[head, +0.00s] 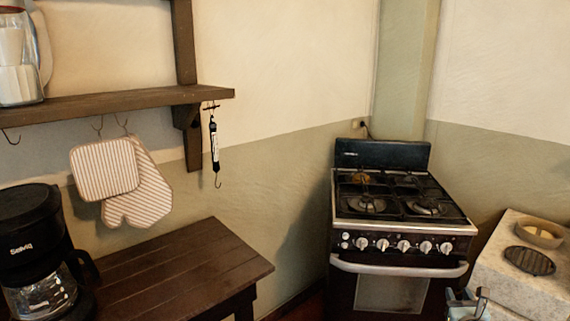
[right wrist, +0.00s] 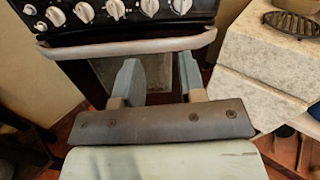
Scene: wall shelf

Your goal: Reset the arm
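My right gripper (head: 467,299) shows at the bottom of the head view, low in front of the stove and beside the stone counter. In the right wrist view my right gripper (right wrist: 160,78) has its two grey fingers apart with nothing between them. The stove's oven door lies beyond the fingers. My left gripper is in neither view.
The stove (head: 402,225) stands against the wall. A stone counter (head: 520,290) with a bowl (head: 540,234) and a round grate (head: 529,261) is at right. At left are a wooden table (head: 180,265), coffee maker (head: 35,250), wall shelf (head: 120,103) and hanging mitts (head: 138,195).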

